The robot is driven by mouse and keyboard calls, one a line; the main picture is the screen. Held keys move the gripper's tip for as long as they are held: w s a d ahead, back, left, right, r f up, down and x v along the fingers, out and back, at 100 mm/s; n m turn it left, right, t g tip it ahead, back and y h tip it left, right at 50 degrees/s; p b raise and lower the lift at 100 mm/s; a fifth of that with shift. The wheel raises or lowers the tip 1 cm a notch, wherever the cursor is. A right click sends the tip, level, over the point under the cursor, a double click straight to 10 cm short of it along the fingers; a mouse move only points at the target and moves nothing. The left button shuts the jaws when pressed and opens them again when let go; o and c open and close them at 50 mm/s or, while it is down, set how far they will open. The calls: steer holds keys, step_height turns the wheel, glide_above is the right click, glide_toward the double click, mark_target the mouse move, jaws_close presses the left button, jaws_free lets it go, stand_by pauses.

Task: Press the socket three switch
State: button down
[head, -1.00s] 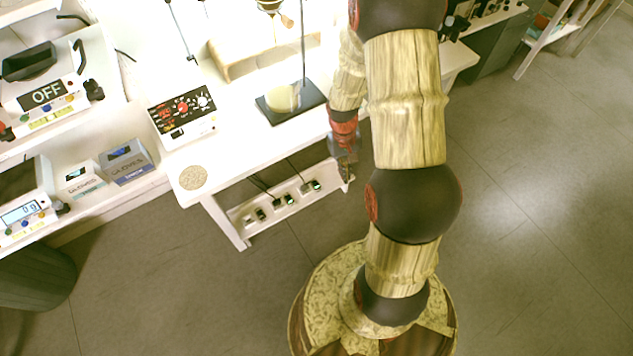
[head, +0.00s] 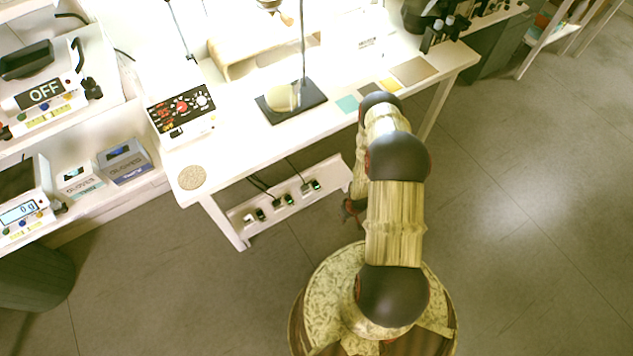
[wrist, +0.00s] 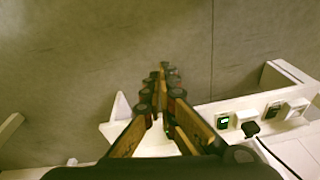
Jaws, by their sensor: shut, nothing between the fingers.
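A white power strip (head: 271,216) lies on the low shelf under the white table in the head view. It carries several sockets with small switches and black plugs. Green lights show on a middle switch (head: 290,199) and on the right-end switch (head: 316,184). No socket numbers are readable. In the wrist view a green-lit switch (wrist: 222,121) is right of my gripper (wrist: 162,76), with a plug (wrist: 250,129) beside it. My gripper is shut and empty, its tips over the floor, apart from the strip. In the head view my arm mostly hides it.
Cables (head: 262,186) rise from the strip behind the table. The table top (head: 235,160) overhangs the shelf, and a table leg (head: 225,224) stands at its left end. A hotplate-like device with red knobs (head: 182,112) stands on top. Open floor (head: 180,290) lies in front.

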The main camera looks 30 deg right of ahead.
steer(key=w+r+n+t, duration=0.1)
steer(key=w+t, duration=0.3)
steer(key=w, duration=0.4)
steer(key=w+d+r+t, duration=0.1)
steer(key=w+r+t, duration=0.2)
steer(key=w, duration=0.5)
steer(key=shift+w+n+t, duration=0.3)
steer(key=shift+n+t, duration=0.1)
steer(key=shift+t, duration=0.4)
steer(key=shift+d, duration=0.1)
steer(key=b, duration=0.5)
glide_above(316, 185)
steer(key=f, duration=0.6)
steer(key=shift+s+d+f, duration=0.1)
steer(key=shift+s+f, duration=0.1)
steer(key=shift+f, duration=0.15)
step_height(316, 185, down, 2)
steer(key=shift+f+b, duration=0.2)
steer(key=shift+b, duration=0.25)
steer(key=shift+w+f, duration=0.2)
steer(key=shift+f, duration=0.3)
